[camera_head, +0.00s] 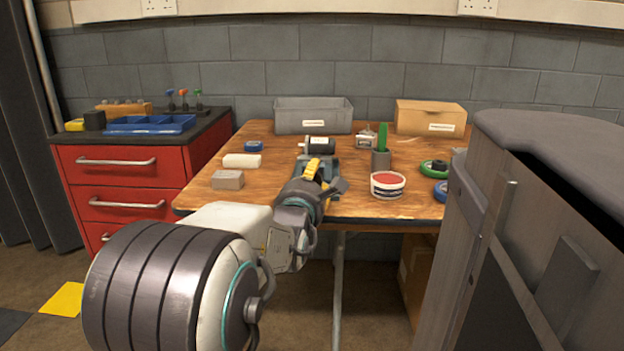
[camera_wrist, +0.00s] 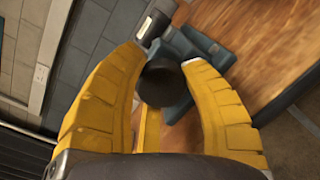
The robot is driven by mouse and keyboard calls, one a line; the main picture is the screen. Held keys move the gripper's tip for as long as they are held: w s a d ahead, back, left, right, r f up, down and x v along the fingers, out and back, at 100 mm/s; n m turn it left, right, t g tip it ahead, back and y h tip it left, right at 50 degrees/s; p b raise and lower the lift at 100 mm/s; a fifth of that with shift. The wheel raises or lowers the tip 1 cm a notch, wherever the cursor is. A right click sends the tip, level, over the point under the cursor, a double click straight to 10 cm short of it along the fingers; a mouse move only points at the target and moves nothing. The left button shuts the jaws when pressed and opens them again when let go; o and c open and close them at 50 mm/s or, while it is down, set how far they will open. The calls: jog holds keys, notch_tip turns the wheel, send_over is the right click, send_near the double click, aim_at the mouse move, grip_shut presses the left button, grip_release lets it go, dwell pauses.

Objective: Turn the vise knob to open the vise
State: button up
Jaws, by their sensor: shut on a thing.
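The blue-grey vise (camera_head: 331,168) stands at the front edge of the wooden bench, partly hidden by my arm. A black cylinder with a light end (camera_head: 319,146) sits at the vise, and its contact with the jaws is unclear. In the wrist view, the vise body (camera_wrist: 208,42) lies beyond the dark round vise knob (camera_wrist: 162,84). My gripper (camera_head: 313,170) reaches the vise from the front. Its yellow fingers (camera_wrist: 163,72) are shut on the knob, one on each side. The knob is hidden in the head view.
On the bench (camera_head: 380,207) stand a red-topped tub (camera_head: 388,185) right of the vise, a grey block (camera_head: 228,180) left, a grey bin (camera_head: 313,115) and a cardboard box (camera_head: 431,117) behind. A red drawer cabinet (camera_head: 120,185) stands left. A large grey object (camera_head: 540,240) fills the right foreground.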

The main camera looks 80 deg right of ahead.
jog(key=shift+s+r, duration=0.1)
jog(key=shift+c, duration=1.2)
jog(key=shift+n, duration=0.3)
jog(key=shift+r+n+h, duration=0.2)
jog(key=shift+n+h, duration=0.2)
jog(key=shift+n, duration=2.3)
jog(key=o, duration=1.2)
jog(key=shift+f, duration=0.1)
jog(key=shift+f, duration=0.1)
